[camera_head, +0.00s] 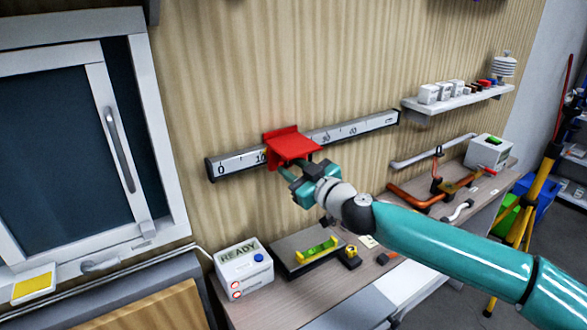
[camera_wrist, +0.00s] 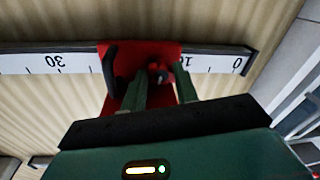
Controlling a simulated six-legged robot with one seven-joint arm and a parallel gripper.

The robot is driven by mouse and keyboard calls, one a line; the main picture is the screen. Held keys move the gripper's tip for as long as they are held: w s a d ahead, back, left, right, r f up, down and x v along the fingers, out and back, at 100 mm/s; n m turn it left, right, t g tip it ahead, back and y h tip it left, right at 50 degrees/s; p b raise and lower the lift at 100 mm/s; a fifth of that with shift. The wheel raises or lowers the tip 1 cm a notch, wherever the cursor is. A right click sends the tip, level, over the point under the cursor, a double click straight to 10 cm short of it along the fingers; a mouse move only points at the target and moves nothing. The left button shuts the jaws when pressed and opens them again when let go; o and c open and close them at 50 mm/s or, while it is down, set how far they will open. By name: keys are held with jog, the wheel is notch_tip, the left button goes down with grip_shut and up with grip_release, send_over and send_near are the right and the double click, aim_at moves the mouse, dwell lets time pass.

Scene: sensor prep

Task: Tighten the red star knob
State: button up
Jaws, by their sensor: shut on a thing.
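A red slider block (camera_head: 290,144) sits on a wall-mounted ruler rail (camera_head: 362,126), near the 10 mark. In the wrist view the red block (camera_wrist: 140,52) is behind my fingers, and the rail (camera_wrist: 215,62) appears upside down. A small red and dark knob (camera_wrist: 157,72) shows between my fingertips, on the face of the block; its star shape is hard to make out. My gripper (camera_head: 289,174) is just below and in front of the block. In the wrist view my gripper (camera_wrist: 160,82) is shut on the knob, with one finger on each side. A black curved part (camera_wrist: 109,72) stands beside the left finger.
Below is a bench with a white READY box (camera_head: 243,269), a dark tray (camera_head: 296,251) with a yellow level, and a tape measure (camera_head: 349,256). Orange pipes (camera_head: 412,200) lie to the right. A shelf (camera_head: 455,103) and a window (camera_head: 70,130) are on the wall. A yellow tripod (camera_head: 530,190) stands far right.

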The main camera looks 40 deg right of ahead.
jog(key=m, duration=0.5)
jog(key=shift+a+f+m+t, duration=0.1)
jog(key=shift+m+t, duration=0.2)
jog(key=m+h, duration=0.1)
jog(key=m, duration=0.4)
jog(key=shift+a+m, duration=0.1)
jog(key=shift+m, duration=0.3)
jog(key=m+h, duration=0.1)
jog(key=m, duration=0.5)
jog(key=shift+a, duration=0.15)
jog(key=m+h, duration=0.1)
jog(key=m, duration=0.5)
jog(key=o, duration=1)
jog(key=shift+r, duration=0.2)
